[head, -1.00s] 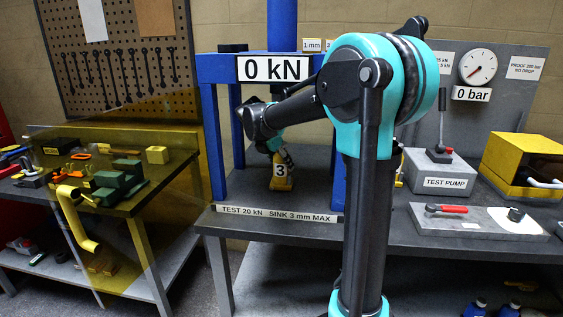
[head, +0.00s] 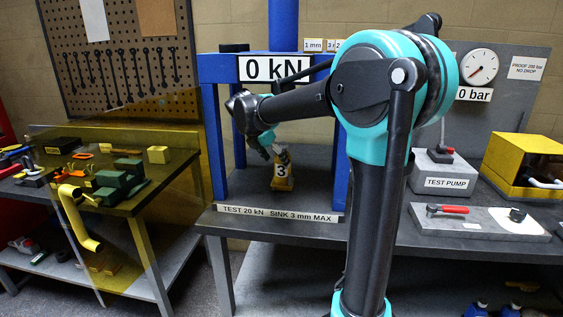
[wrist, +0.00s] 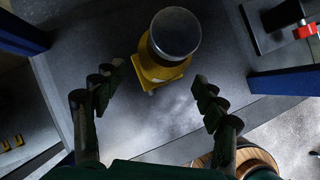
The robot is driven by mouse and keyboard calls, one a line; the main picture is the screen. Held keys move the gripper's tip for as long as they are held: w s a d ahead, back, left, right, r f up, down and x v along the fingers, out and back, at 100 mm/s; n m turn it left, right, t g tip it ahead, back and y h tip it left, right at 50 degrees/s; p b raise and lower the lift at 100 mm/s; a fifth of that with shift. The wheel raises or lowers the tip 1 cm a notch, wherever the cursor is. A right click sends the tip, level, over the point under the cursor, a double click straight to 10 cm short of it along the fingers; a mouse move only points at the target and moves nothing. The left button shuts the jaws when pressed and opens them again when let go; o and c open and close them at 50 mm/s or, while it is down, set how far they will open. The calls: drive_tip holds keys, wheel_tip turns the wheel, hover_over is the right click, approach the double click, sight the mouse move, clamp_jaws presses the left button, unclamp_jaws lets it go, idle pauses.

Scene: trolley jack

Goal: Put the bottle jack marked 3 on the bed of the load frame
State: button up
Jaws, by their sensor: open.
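The yellow bottle jack marked 3 (head: 282,182) stands upright on the grey bed (head: 243,190) of the blue load frame (head: 214,140). In the wrist view the bottle jack (wrist: 165,70) shows its round dark top and yellow body, beyond the fingertips. My gripper (wrist: 158,92) is open and empty, its two fingers apart with bare bed between them. In the head view my gripper (head: 266,147) is just above and left of the jack, partly hidden behind my wrist. No contact with the jack is visible in the wrist view.
Blue posts of the frame stand on both sides, one at the right in the wrist view (wrist: 285,83). A test pump (head: 445,172) and a yellow box (head: 525,165) are to the right. A cluttered bench (head: 130,205) with a transparent yellow screen is at left.

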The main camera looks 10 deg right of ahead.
drive_tip(key=s+a, duration=0.6)
drive_tip(key=a, duration=0.1)
drive_tip(key=shift+s+a, duration=0.2)
drive_tip(key=shift+a, duration=0.1)
